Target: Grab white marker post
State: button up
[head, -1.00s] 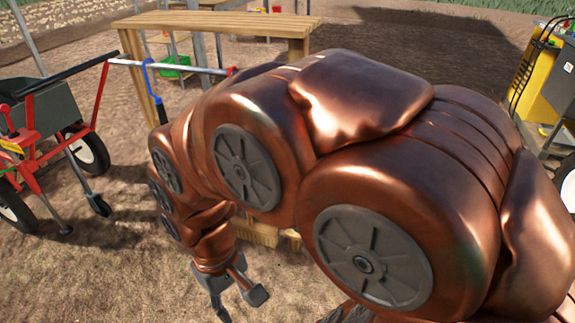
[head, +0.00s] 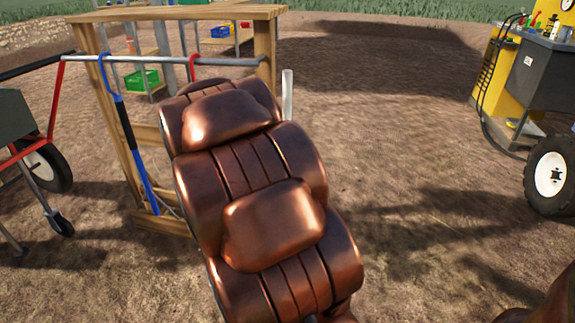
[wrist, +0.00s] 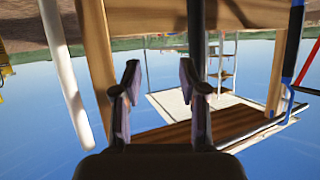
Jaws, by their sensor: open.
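The white marker post (head: 287,95) stands upright beside the right side of the wooden bench, just past my arm in the head view; its lower part is hidden by the arm. In the upside-down wrist view the white marker post (wrist: 66,80) runs down the left side, left of both fingers and apart from them. My gripper (wrist: 160,76) is open with nothing between its fingers. In the head view my gripper is hidden behind my arm.
A wooden bench (head: 180,13) with a metal rail (head: 215,62) stands behind my arm. A blue-handled tool (head: 130,140) hangs from the rail. A wheeled cart (head: 45,165) is at left, and a yellow machine (head: 495,85) at right. Open soil lies between bench and machine.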

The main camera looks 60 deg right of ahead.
jog(key=s+d+m+g+h+b, duration=0.15)
jog(key=s+d+h, duration=0.25)
jog(key=d, duration=0.5)
jog(key=m+g+h+b, duration=0.1)
jog(key=m+h, duration=0.2)
send_near(287, 117)
jog(key=w+d+f, duration=0.1)
jog(key=w+d, duration=0.1)
jog(key=d, duration=0.2)
jog(key=shift+n, duration=0.25)
jog(key=shift+b+x, duration=1.8)
jog(key=shift+x, duration=1.75)
grip_shut()
